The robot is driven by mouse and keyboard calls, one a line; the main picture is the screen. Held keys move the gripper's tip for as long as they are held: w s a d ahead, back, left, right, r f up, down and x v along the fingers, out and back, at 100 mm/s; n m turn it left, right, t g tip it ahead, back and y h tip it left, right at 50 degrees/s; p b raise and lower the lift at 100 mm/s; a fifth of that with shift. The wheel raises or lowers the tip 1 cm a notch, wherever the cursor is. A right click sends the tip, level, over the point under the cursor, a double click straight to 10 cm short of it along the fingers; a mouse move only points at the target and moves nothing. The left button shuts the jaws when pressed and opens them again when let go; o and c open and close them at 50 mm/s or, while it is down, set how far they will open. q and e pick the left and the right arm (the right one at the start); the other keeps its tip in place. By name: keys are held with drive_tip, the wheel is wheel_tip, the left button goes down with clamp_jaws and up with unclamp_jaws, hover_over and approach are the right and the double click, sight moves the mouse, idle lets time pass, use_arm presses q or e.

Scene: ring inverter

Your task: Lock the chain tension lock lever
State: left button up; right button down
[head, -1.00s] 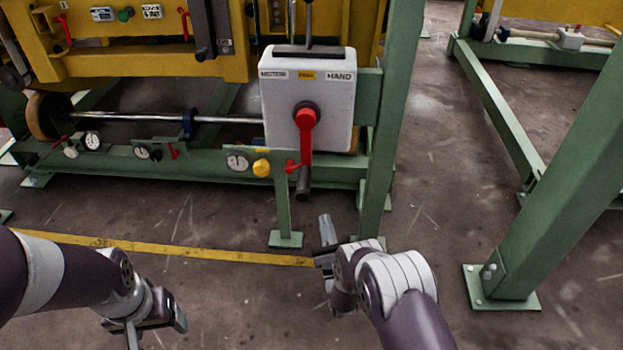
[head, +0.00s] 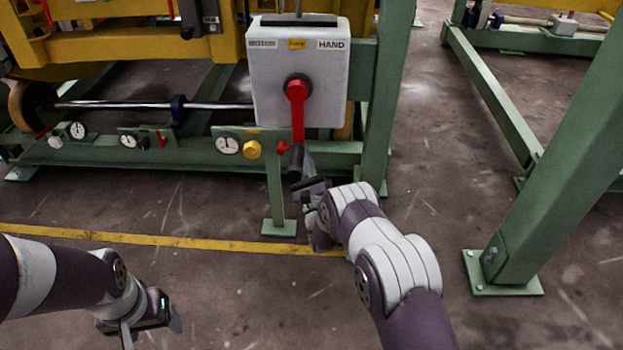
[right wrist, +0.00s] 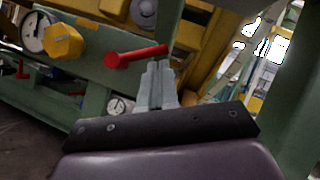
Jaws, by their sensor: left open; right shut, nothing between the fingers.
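A small red lever (head: 283,146) sits on the green rail beside a yellow knob. It also shows in the right wrist view (right wrist: 137,57), lying nearly level. A larger red lever (head: 298,108) with a dark handle hangs down on the white box. I cannot read a label that names either as the lock lever. My right gripper is shut and empty; in the right wrist view its fingertips (right wrist: 157,72) lie just under the small lever's red handle, contact unclear. In the head view it is partly hidden behind the dark handle. My left gripper (head: 150,325) is open and empty at the lower left.
The white box (head: 330,85) and the yellow knob (head: 252,150) are close to my right gripper. A dial gauge (head: 228,145) sits left of the knob. A green post (head: 385,100) stands to the right. The floor in front is clear.

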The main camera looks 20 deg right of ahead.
drive_tip(key=shift+w+a+r, duration=0.1)
drive_tip(key=shift+r, duration=0.15)
drive_tip(key=shift+r+n+y+p, duration=0.25)
drive_tip(key=shift+n+y+p, duration=0.15)
drive_tip(key=shift+n+p, duration=0.2)
drive_tip(key=shift+w+a+r+n+g+y+p, duration=0.1)
drive_tip(key=shift+a+r+n+g+y+p, duration=0.35)
drive_tip(key=shift+n+p, duration=0.85)
drive_tip(key=shift+w+a+r+n+g+y+p, duration=0.15)
drive_tip(key=shift+r+n+g+y+p, duration=0.5)
drive_tip(key=shift+r+n+p, duration=0.5)
drive_tip(key=shift+w+a+r+n+g+y+p, duration=0.1)
drive_tip(key=shift+a+r+n+g+y+p, duration=0.4)
drive_tip(key=shift+n+p, duration=0.85)
drive_tip(key=shift+d+r, duration=0.1)
drive_tip(key=shift+d, duration=0.05)
